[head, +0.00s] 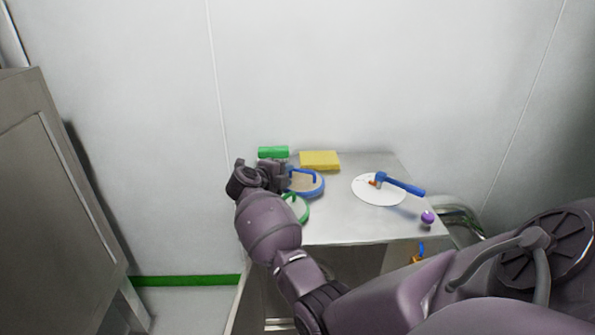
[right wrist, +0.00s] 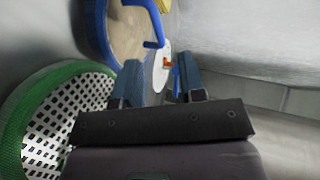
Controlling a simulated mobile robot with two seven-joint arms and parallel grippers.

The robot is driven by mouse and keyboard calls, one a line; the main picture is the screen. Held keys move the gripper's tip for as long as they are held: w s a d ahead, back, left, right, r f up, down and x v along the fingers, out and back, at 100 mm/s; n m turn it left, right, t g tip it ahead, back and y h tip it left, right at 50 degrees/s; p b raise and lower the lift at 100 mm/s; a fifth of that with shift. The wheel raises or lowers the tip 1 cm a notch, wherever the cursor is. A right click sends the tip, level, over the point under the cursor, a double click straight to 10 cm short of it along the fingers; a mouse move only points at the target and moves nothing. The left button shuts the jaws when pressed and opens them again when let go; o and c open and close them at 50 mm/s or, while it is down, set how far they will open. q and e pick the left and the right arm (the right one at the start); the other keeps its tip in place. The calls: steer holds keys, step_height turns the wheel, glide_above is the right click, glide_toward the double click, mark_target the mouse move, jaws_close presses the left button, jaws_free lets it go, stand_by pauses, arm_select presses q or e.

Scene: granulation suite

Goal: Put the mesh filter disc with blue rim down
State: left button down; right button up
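The mesh filter disc with blue rim (head: 313,191) appears to lie flat on the steel table, with its blue handle on top. It also shows at the upper left of the right wrist view (right wrist: 92,35). My right gripper (head: 284,178) is just left of its handle in the head view. In the right wrist view my right gripper (right wrist: 158,82) has its fingers apart with nothing between them; the blue handle is beside and beyond the fingertips. Whether a finger touches the handle I cannot tell. My left gripper is not in view.
A green-rimmed mesh disc (head: 304,211) lies in front of the blue one. Green block (head: 273,152) and yellow block (head: 319,160) sit behind. A white disc (head: 370,196) with a blue-handled tool (head: 404,187) and a purple ball (head: 427,217) are right. The table's (head: 350,228) front middle is clear.

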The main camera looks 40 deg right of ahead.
steer(key=v, duration=0.2)
steer(key=shift+a+r, duration=0.2)
steer(key=shift+a, duration=0.15)
steer(key=shift+s+a+r+p, duration=0.1)
steer(key=shift+s+a+p, duration=0.15)
steer(key=shift+a, duration=0.4)
